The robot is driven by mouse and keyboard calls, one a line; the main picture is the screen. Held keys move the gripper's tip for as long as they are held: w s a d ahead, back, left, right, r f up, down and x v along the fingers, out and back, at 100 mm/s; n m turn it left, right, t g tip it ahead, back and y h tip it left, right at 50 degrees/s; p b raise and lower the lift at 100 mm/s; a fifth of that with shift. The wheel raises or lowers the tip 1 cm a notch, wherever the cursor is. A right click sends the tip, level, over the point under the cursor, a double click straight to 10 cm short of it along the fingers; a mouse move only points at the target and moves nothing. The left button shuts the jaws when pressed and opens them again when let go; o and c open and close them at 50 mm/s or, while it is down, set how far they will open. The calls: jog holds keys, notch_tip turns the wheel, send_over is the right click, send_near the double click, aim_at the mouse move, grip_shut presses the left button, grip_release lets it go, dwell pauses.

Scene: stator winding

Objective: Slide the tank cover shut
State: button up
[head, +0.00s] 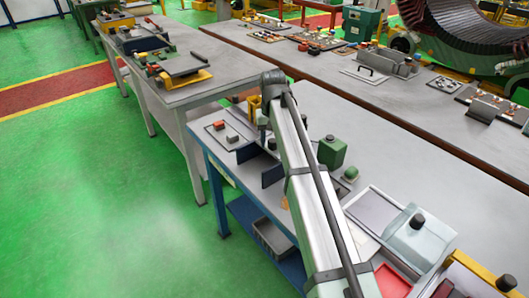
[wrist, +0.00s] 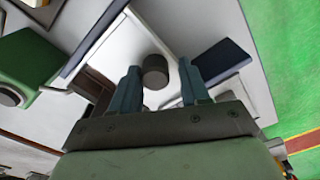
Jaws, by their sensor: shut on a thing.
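A dark round knob (wrist: 155,78) stands on a pale flat panel (wrist: 127,48), which looks like the tank cover. In the wrist view my gripper (wrist: 160,68) has one finger on each side of the knob and is shut on it. A dark brown gap (wrist: 97,87) shows to the left of the panel, partly behind my left finger; I cannot tell whether it is the tank's opening. In the head view my arm reaches over the blue-edged bench, and its links hide most of the cover and the fingertips.
A green box with a black cap (head: 331,151) stands right of the arm. A pale box with a black knob (head: 415,240) and a red tray (head: 391,281) lie nearer.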

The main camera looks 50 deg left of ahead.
jog(key=shift+w+d+f, duration=0.2)
jog(key=shift+w+f, duration=0.05)
jog(key=shift+w, duration=0.6)
jog(key=shift+w+d+f, duration=0.2)
jog(key=shift+w, duration=0.6)
jog(key=shift+w+d+f, duration=0.2)
jog(key=shift+w+f, duration=0.05)
jog(key=shift+w, duration=0.6)
jog(key=o, duration=0.6)
jog(key=shift+c, duration=0.2)
jog(key=shift+r, duration=0.15)
jog(key=shift+w+a+r, duration=0.1)
jog(key=shift+a+r, duration=0.15)
jog(key=shift+r, duration=0.3)
jog(key=shift+a+r, duration=0.15)
jog(key=shift+r, duration=1.15)
jog(key=shift+a+r, duration=0.1)
jog(key=shift+r, duration=1.15)
